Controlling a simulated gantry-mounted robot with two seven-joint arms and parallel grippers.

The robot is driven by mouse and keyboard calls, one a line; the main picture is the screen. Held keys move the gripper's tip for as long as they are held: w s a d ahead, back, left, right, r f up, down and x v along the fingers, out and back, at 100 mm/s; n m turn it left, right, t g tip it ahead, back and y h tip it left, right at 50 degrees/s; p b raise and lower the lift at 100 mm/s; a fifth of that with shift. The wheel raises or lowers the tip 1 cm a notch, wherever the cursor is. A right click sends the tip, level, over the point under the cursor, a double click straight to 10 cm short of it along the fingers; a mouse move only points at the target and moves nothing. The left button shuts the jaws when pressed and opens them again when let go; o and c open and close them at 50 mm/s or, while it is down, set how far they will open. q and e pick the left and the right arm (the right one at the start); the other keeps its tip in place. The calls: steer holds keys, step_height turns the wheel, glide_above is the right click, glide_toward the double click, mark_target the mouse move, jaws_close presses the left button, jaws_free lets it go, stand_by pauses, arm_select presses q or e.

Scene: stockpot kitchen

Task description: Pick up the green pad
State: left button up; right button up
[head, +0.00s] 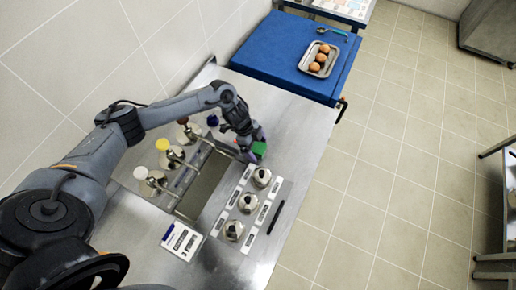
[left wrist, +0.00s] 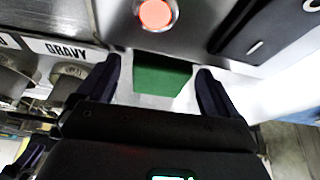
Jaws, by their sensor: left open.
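The green pad (head: 259,148) is on the steel counter, just beyond the pots and steel wells. My left gripper (head: 250,150) is right at it, reaching in from the left and partly covering it. In the left wrist view the green pad (left wrist: 161,76) shows between the two dark fingers of my left gripper (left wrist: 158,74). The fingers are apart, with a gap on each side of the pad. My right gripper is not in view.
A round red button (left wrist: 155,13) and a "GRAVY" label (left wrist: 66,50) are close to the pad. Several steel lidded pots (head: 249,203) stand on the counter. A blue table (head: 285,60) holds a tray of eggs (head: 308,68).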

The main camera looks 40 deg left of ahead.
mark_target(261, 148)
arm_select(q)
steer(key=c, duration=1.1)
steer(key=shift+r, duration=0.8)
step_height(261, 148, up, 3)
steer(key=shift+f, duration=0.15)
steer(key=d+r, duration=0.2)
steer(key=d, duration=0.2)
steer(key=d+r, duration=0.2)
steer(key=d, duration=0.1)
steer(key=d+r, duration=0.2)
steer(key=d, duration=0.2)
steer(key=shift+d+r+p, duration=0.35)
steer(key=shift+r, duration=0.05)
